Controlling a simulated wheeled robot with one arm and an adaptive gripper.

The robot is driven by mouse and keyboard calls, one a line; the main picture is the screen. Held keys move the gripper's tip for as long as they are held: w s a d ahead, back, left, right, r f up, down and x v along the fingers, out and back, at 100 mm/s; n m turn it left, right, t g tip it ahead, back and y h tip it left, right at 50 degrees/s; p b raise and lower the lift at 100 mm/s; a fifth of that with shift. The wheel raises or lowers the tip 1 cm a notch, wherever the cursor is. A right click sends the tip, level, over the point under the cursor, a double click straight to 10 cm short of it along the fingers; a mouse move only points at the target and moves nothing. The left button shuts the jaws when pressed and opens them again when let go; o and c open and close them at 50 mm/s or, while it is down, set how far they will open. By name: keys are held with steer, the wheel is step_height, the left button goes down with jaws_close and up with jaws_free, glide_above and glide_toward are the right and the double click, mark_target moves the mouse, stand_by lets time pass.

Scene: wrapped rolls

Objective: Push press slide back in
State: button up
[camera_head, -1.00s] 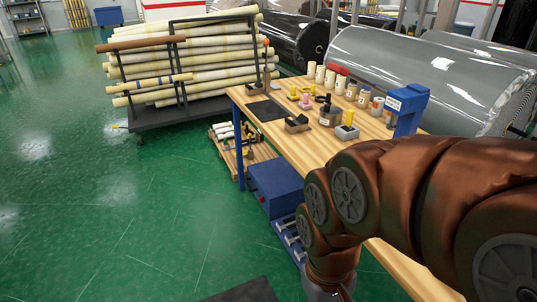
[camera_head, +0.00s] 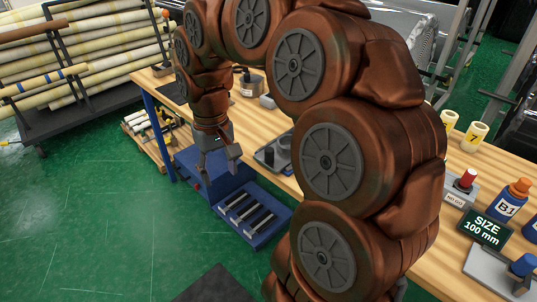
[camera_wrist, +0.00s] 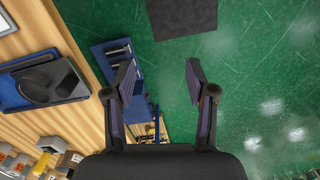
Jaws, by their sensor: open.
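The blue press (camera_head: 207,165) stands on the floor beside the wooden table. A blue slide with several grey bars (camera_head: 248,217) sticks out from its front, low over the green floor. My gripper (camera_head: 220,168) hangs open and empty, pointing down; in the head view it overlaps the press body, and I cannot tell its exact height. In the wrist view my two fingers (camera_wrist: 160,68) are spread wide, with green floor between them. Blue parts with dark bars (camera_wrist: 104,52) show left of the fingers, partly hidden by the left finger. No contact is visible.
The wooden table (camera_head: 420,165) runs along the right, bearing a size sign (camera_head: 484,232) and bottles. A rack of wrapped rolls (camera_head: 75,65) stands at the back left. A dark mat (camera_head: 217,284) lies in front. Green floor at left is free.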

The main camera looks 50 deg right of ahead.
steer(key=w+d+f+m+b, duration=0.15)
steer(key=w+d, duration=0.35)
steer(key=d, duration=0.6)
steer(key=m, duration=0.3)
glide_above(269, 149)
steer(key=shift+f+t, duration=0.3)
steer(key=shift+f, duration=0.65)
steer(key=shift+d+f, duration=0.1)
steer(key=shift+f+p, duration=0.65)
steer(key=shift+f, duration=3.1)
jaws_close()
